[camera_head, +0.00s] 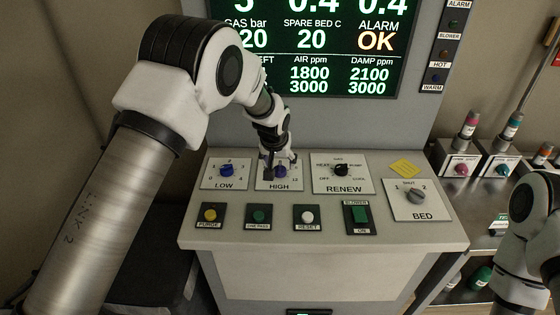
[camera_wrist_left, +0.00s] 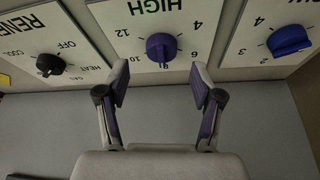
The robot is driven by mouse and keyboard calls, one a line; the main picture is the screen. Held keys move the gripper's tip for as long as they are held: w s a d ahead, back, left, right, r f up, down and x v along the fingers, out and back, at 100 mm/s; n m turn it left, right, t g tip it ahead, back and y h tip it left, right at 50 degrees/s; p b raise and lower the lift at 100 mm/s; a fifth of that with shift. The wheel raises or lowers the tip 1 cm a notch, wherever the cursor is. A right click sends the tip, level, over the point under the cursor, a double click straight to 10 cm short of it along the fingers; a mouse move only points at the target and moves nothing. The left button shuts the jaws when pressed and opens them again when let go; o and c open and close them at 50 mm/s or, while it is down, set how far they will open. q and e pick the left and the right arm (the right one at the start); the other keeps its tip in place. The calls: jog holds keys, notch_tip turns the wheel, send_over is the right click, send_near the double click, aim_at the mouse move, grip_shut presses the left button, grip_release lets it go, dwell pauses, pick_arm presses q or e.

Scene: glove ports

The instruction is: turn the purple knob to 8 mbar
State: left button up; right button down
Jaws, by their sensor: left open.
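The purple knob (camera_wrist_left: 161,48) sits on the HIGH plate (camera_wrist_left: 178,12), which appears upside down in the left wrist view. Its ridge points roughly toward the bottom of that view, near the 8 mark; the exact reading is unclear. In the head view the knob (camera_head: 281,171) is partly hidden by my left gripper (camera_head: 279,168). In the left wrist view my left gripper (camera_wrist_left: 160,88) is open and empty. Its fingertips lie on either side of the knob's line, short of it and apart from it. My right gripper is out of view.
The LOW plate's blue knob (camera_head: 226,170) and the RENEW plate's black knob (camera_head: 341,170) flank the HIGH plate closely. Purge (camera_head: 209,214), other buttons and the BED knob (camera_head: 415,195) are nearby. The display (camera_head: 330,50) stands behind. My right arm is at the right edge.

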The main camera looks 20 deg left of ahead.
aim_at(279, 168)
pick_arm(q)
jog(key=p+x, duration=0.1)
jog(key=x, duration=0.3)
jog(key=shift+w+a+f, duration=0.15)
jog(key=shift+a+f, duration=0.05)
jog(key=shift+a, duration=0.05)
jog(key=shift+d, duration=0.1)
jog(key=c, duration=1.1)
jog(key=shift+f+b, duration=0.25)
jog(key=shift+b, duration=0.8)
jog(key=shift+c, duration=0.2)
jog(key=shift+r+n, duration=0.25)
jog(key=shift+n, duration=0.05)
jog(key=o, duration=1.1)
jog(key=shift+o, duration=0.2)
